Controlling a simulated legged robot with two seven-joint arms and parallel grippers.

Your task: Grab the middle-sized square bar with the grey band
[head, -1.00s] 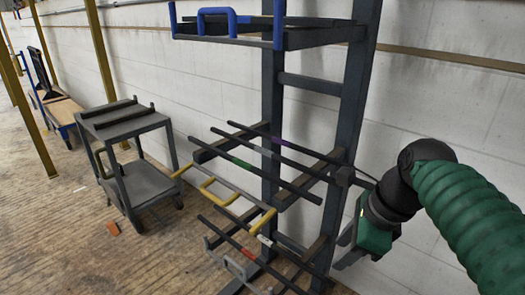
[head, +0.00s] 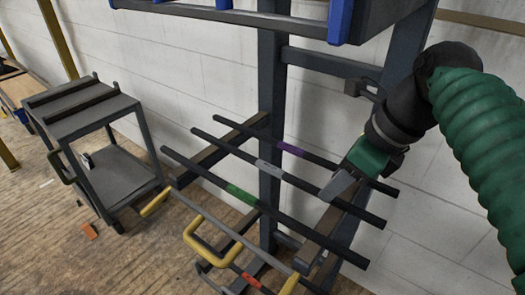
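The bar with the grey band (head: 269,168) is dark and lies on the rack's middle level, between a bar with a purple band (head: 290,149) behind it and a bar with a green band (head: 242,195) in front. My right gripper (head: 336,188) is over the right part of the grey-band bar. Its grey finger overlaps the bar in the picture; I cannot tell whether it touches. Its opening is not clearly visible. My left gripper is not in view.
The dark rack (head: 271,70) stands against a white block wall. A lower bar has a red band (head: 251,281). Yellow guards (head: 205,243) front the lower level.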

